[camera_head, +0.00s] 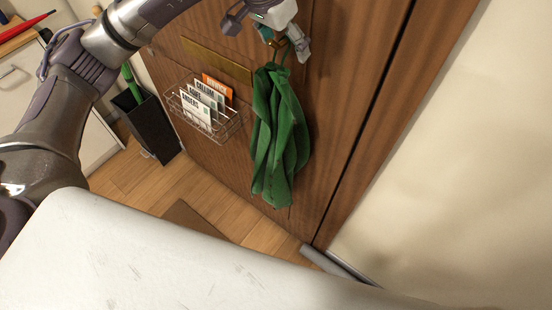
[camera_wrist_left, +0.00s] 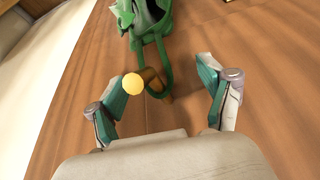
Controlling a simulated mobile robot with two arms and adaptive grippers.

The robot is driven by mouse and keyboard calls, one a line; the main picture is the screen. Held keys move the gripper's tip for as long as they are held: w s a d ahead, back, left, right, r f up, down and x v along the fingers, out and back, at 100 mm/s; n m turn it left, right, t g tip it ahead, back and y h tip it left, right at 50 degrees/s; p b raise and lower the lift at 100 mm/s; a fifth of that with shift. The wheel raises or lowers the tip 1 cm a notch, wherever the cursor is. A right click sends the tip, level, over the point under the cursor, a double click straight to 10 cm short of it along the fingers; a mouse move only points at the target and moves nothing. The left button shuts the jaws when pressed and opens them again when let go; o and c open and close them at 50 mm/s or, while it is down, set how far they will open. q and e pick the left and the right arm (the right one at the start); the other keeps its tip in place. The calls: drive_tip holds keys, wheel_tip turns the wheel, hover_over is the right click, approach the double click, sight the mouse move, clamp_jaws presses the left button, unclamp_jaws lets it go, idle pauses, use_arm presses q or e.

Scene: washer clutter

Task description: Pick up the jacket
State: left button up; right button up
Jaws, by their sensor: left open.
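The green jacket (camera_head: 277,135) hangs against a wooden door, below my left gripper (camera_head: 284,43). In the left wrist view, part of the jacket (camera_wrist_left: 150,15) shows at the top, and its thin green loop passes around a brass hook (camera_wrist_left: 153,84) with a round yellow end. My left gripper (camera_wrist_left: 163,80) is open, with one finger on each side of the hook and loop. I see no grip on the loop. My right gripper is not in view.
A wire basket (camera_head: 211,121) with several cards and a brass plate (camera_head: 216,60) are on the door, left of the jacket. A black bin (camera_head: 148,122) stands on the floor at left. A white surface (camera_head: 150,265) fills the front. A plain wall (camera_head: 460,150) is at right.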

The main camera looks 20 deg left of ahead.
use_arm(q)
drive_tip(key=shift+d, duration=0.1)
drive_tip(key=shift+c, duration=0.8)
clamp_jaws()
drive_tip(key=shift+s+a+r+b, duration=0.25)
drive_tip(key=shift+s+r+b, duration=0.15)
drive_tip(key=shift+b, duration=0.15)
drive_tip(key=s+a+r+b, duration=0.4)
drive_tip(key=s+r, duration=0.3)
drive_tip(key=s, duration=0.5)
drive_tip(key=shift+a, duration=0.7)
